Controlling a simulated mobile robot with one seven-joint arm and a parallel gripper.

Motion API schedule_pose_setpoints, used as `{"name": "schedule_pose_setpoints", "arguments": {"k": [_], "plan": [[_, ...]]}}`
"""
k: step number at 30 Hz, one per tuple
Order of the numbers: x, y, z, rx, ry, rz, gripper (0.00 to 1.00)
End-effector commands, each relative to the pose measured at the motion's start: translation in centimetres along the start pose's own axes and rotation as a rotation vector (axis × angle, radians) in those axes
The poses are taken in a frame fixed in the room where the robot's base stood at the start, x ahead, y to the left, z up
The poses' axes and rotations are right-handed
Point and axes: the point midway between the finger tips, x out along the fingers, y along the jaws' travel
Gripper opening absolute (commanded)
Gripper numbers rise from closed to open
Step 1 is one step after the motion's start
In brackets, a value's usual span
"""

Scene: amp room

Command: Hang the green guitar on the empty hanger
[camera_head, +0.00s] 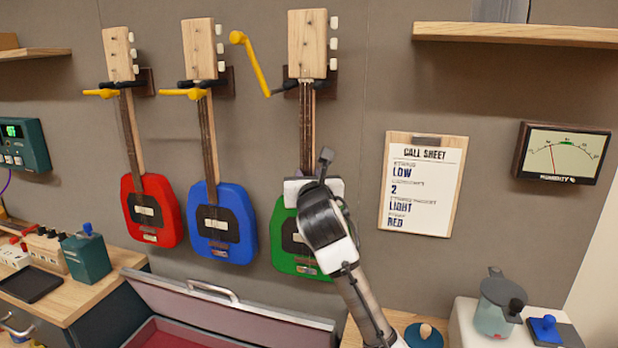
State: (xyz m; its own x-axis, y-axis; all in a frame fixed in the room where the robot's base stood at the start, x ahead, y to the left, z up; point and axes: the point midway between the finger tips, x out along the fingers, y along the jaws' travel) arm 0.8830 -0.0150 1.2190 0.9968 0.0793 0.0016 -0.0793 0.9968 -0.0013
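The green guitar (283,247) is upright against the wall at the right-hand hanger (290,86). Its pale wooden headstock (307,45) is above the hanger's dark prongs and its neck runs down past them. I cannot tell whether its weight rests on the prongs. The hanger's yellow latch arm (254,65) is swung up, to the left of the headstock. My gripper (312,188) is at the lower neck and upper body of the green guitar, covering part of it. Its fingertips are hidden, so its grip is unclear.
A red guitar (166,205) and a blue guitar (234,220) hang to the left, their yellow latches lying across. An open case (222,302) is below. A call sheet (423,185) and a humidity meter (562,153) are right. A shelf (520,35) juts out upper right.

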Motion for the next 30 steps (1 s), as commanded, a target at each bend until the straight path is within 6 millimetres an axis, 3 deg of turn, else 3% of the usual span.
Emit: {"name": "schedule_pose_setpoints", "arguments": {"k": [1,6,17,20,30], "plan": [[-0.1,0.0,0.5,-0.002,-0.011,0.000,0.31],[-0.1,0.0,0.3,-0.001,-0.006,0.000,0.51],[-0.6,0.0,-0.3,0.001,0.002,0.000,0.51],[-2.0,0.0,-0.3,0.000,-0.001,0.000,0.51],[-9.7,0.0,-0.2,-0.003,-0.005,0.000,0.51]]}}
